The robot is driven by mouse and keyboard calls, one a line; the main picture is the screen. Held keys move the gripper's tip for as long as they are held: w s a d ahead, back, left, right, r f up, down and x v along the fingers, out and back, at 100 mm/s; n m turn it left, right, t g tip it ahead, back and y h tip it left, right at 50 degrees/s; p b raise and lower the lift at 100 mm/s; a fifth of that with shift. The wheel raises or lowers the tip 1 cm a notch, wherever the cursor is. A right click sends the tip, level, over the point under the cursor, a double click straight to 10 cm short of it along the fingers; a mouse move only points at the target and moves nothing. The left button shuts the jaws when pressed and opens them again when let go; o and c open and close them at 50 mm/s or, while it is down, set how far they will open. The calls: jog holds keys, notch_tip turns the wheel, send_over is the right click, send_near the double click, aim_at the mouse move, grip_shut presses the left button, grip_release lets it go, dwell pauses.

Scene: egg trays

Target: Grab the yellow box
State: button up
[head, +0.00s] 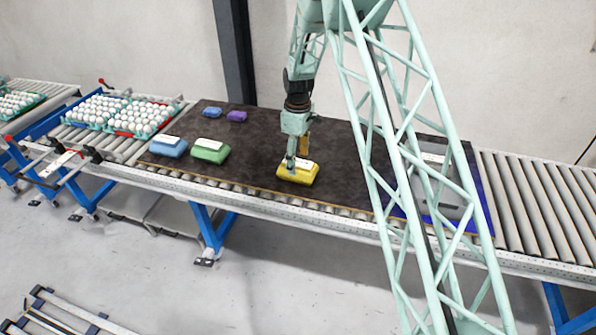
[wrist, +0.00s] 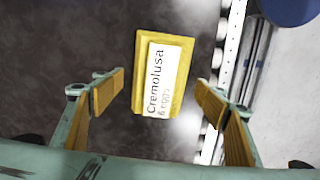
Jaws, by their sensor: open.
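The yellow box (head: 297,174) lies on the dark mat near its front edge in the head view. It has a white label on top, and in the wrist view the yellow box (wrist: 140,70) sits between and a little ahead of my fingertips. My gripper (head: 295,158) points down just above the box in the head view. In the wrist view my gripper (wrist: 160,88) is open, with one yellow-padded finger on each side of the box and visible gaps on both sides. Nothing is held.
A green box (head: 209,153), a blue box (head: 169,148) and smaller blue and purple boxes lie to the left on the dark mat (head: 262,140). Egg trays (head: 145,117) stand farther left. A grey container (head: 440,185) is at the right. The conveyor edge is close to the box.

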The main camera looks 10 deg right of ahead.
jog(key=shift+f, duration=0.8)
jog(key=shift+c, duration=0.5)
jog(key=c, duration=1.1)
jog(key=shift+r, duration=0.15)
jog(key=shift+c, duration=0.2)
jog(key=shift+r, duration=1.5)
jog(key=shift+s+r, duration=0.1)
jog(key=shift+r, duration=0.1)
jog(key=s+r, duration=0.1)
jog(key=s, duration=1.4)
jog(key=shift+s+r, duration=0.2)
jog(key=shift+s, duration=0.2)
